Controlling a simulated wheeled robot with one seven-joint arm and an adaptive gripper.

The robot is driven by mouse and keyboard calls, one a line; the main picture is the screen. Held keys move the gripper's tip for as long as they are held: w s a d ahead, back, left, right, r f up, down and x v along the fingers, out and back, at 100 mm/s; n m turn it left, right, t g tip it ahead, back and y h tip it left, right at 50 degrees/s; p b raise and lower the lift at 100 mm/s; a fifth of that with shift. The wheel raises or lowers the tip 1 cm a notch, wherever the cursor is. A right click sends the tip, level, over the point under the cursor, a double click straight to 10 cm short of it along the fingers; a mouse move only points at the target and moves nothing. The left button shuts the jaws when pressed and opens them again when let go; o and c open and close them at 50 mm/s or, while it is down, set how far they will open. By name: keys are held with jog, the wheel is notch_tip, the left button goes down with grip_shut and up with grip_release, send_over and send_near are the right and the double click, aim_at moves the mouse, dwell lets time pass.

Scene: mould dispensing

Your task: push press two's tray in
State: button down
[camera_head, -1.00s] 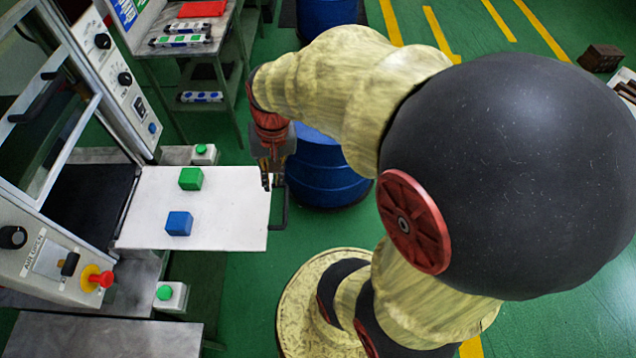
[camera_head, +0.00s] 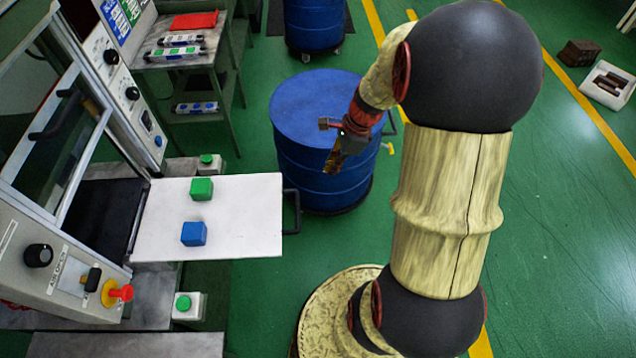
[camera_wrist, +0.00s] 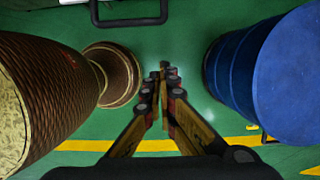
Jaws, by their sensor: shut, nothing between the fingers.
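The press tray (camera_head: 255,228) is a white plate drawn out of the press towards the right. A green block (camera_head: 201,189) and a blue block (camera_head: 194,233) sit on it. Its dark handle (camera_head: 292,211) sticks out from the right edge; in the wrist view the handle (camera_wrist: 128,21) shows at the top. My gripper (camera_head: 333,168) is shut and empty, right of the handle and apart from it, over the floor near the blue drum. In the wrist view the fingertips of my gripper (camera_wrist: 164,68) are together below the handle.
A blue drum (camera_head: 315,100) stands close behind my gripper; it also fills the right of the wrist view (camera_wrist: 285,75). Green button boxes (camera_head: 208,165) (camera_head: 188,305) flank the tray. A shelf table (camera_head: 185,55) stands at the back left. Green floor is open between tray and my base.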

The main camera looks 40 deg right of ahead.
aim_at(179, 199)
jog(key=w+a+f+b, duration=0.3)
jog(key=a+f, duration=0.2)
jog(key=f, duration=0.5)
jog(key=shift+w+a, duration=0.35)
jog(key=shift+a, duration=0.1)
jog(key=w+a+p, duration=0.6)
jog(key=w+a, duration=0.1)
jog(key=a, duration=0.4)
jog(key=w+a+p, duration=0.6)
jog(key=w+a, duration=0.2)
jog(key=a, duration=0.3)
jog(key=w+a+p, duration=0.7)
jog(key=a, duration=0.4)
jog(key=shift+w+a, duration=0.25)
jog(key=shift+w, duration=0.15)
